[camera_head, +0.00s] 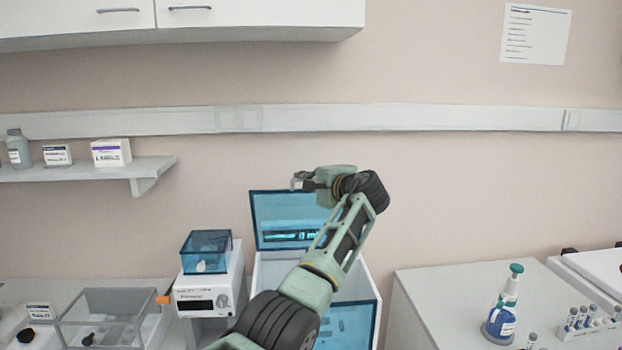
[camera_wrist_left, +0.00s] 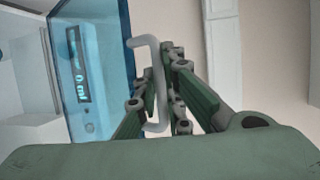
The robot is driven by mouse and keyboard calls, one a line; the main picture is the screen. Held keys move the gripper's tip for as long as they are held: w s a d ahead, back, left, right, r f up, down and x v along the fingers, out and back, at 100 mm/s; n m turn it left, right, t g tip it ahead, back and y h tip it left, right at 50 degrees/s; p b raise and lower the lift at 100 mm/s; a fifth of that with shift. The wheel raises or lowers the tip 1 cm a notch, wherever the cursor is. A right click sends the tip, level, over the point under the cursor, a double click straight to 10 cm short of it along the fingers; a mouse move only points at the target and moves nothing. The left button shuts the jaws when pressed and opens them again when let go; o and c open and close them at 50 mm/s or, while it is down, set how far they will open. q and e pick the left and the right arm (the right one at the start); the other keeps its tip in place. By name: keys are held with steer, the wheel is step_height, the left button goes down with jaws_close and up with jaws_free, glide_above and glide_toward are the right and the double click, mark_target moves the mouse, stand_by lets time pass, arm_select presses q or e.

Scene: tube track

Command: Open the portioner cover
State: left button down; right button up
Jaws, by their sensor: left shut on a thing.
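The portioner is a white box (camera_head: 260,271) with a translucent blue front, on the bench in the middle of the head view. Its translucent blue cover (camera_head: 270,212) stands raised and roughly upright at the back. In the left wrist view the cover (camera_wrist_left: 117,60) is at the left, with a display beside or behind it. A pale C-shaped handle (camera_wrist_left: 143,40) sticks out from its edge. My left gripper (camera_head: 305,182) is at the cover's top edge, shut on the handle; its fingers (camera_wrist_left: 160,70) sit on either side of the bar. My arm hides part of the box.
A small device (camera_head: 211,290) with a blue-lidded top stands left of the portioner. A clear box (camera_head: 104,306) is further left. A bottle with a teal top (camera_head: 503,312) and a tube rack (camera_head: 590,331) stand on the right bench. A wall shelf (camera_head: 100,171) is at left.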

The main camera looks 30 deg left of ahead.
arm_select(q)
steer(key=shift+w, duration=0.1)
stand_by(0.3)
steer(key=c, duration=1.8)
jaws_free()
steer(key=shift+c, duration=0.2)
steer(key=shift+d, duration=0.1)
